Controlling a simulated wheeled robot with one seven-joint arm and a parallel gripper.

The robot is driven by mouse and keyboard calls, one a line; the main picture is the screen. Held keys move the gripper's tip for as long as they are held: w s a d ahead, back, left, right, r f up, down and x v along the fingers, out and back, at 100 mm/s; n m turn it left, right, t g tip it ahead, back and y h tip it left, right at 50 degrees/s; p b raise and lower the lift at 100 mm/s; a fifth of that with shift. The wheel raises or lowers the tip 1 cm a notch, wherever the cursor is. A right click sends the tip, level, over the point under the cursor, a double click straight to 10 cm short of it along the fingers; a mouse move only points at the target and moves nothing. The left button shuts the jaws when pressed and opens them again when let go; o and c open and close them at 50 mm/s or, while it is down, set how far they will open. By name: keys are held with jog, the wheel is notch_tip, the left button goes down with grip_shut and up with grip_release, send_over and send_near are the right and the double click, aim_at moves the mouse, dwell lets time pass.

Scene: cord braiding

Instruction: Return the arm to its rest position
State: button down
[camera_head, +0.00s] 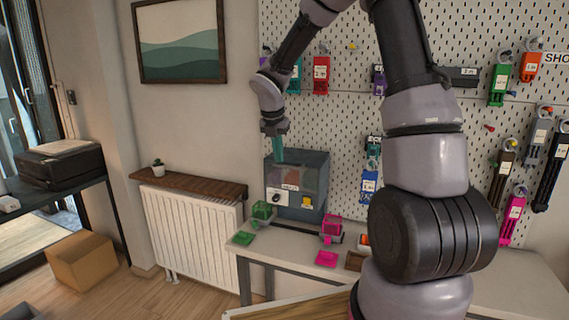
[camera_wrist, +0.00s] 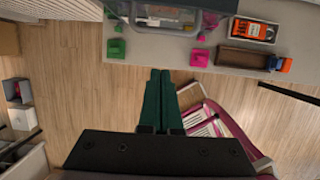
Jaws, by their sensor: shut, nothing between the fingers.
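My gripper (camera_head: 277,146) hangs pointing down in front of the grey machine box on the bench, at the end of my raised and bent arm. In the wrist view its two green fingers (camera_wrist: 160,75) lie side by side, shut with nothing between them. Below it the wrist camera looks down on the wooden floor and the bench's front edge. The fingers appear apart from everything on the bench.
The grey bench (camera_head: 285,247) carries a grey machine box (camera_head: 313,208), a green box (camera_head: 262,210), a pink box (camera_head: 331,225) and small green and pink trays. A pegboard (camera_head: 340,120) with hanging tools stands behind. A radiator (camera_head: 190,228) stands left; a pink-framed chair (camera_wrist: 225,125) is below.

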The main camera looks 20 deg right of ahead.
jog(key=s+d+r+m, duration=0.2)
jog(key=s+r+m, duration=0.8)
jog(key=r, duration=0.3)
jog(key=s+d+r+m+t+y, duration=0.1)
jog(key=s+r+m+t+y, duration=0.1)
jog(key=s+m, duration=0.7)
jog(key=s+d+r+m+t+y, duration=0.1)
jog(key=s+r+m, duration=0.3)
jog(key=s+m, duration=0.5)
jog(key=m+t+y, duration=0.1)
jog(key=m, duration=0.4)
jog(key=shift+s, duration=0.1)
